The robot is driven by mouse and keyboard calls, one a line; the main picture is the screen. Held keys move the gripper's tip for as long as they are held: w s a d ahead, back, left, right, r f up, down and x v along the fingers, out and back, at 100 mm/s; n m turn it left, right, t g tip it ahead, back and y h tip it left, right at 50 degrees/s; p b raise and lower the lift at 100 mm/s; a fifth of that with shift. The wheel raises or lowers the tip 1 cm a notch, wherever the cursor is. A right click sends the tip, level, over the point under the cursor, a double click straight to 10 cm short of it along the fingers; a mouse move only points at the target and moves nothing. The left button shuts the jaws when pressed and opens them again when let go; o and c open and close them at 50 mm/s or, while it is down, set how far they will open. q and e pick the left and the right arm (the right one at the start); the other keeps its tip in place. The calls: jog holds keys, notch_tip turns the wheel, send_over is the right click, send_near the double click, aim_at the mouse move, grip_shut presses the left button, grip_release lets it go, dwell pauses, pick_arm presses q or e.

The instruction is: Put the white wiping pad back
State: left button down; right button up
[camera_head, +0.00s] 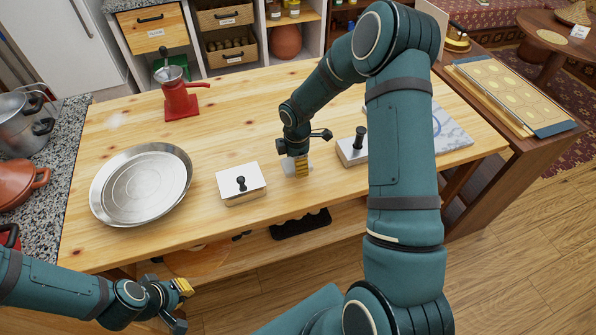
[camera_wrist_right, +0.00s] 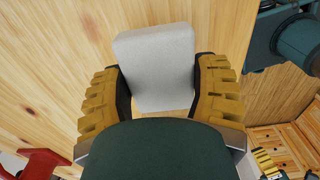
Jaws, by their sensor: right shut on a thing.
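The white wiping pad (camera_wrist_right: 155,65) is a pale block with rounded corners, between the yellow fingers of my right gripper (camera_wrist_right: 160,95) in the right wrist view. In the head view my right gripper (camera_head: 299,166) points down at the wooden table, shut on the pad (camera_head: 288,169), which is mostly hidden behind the fingers. I cannot tell whether the pad touches the tabletop. My left gripper (camera_head: 181,302) is at the lower left, in front of the table's near edge and away from the pad; its finger opening is not clear.
A white-lidded box (camera_head: 240,184) with a black knob stands left of my right gripper. A block with a black handle (camera_head: 354,147) stands to its right. A round metal pan (camera_head: 141,185) and a red grinder (camera_head: 181,100) are on the table's left part. The back middle is clear.

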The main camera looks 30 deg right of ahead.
jog(key=shift+f, duration=2)
jog(key=shift+s, duration=0.1)
jog(key=shift+f, duration=0.15)
jog(key=o, duration=1.2)
jog(key=shift+r, duration=0.25)
notch_tip(320, 180, up, 12)
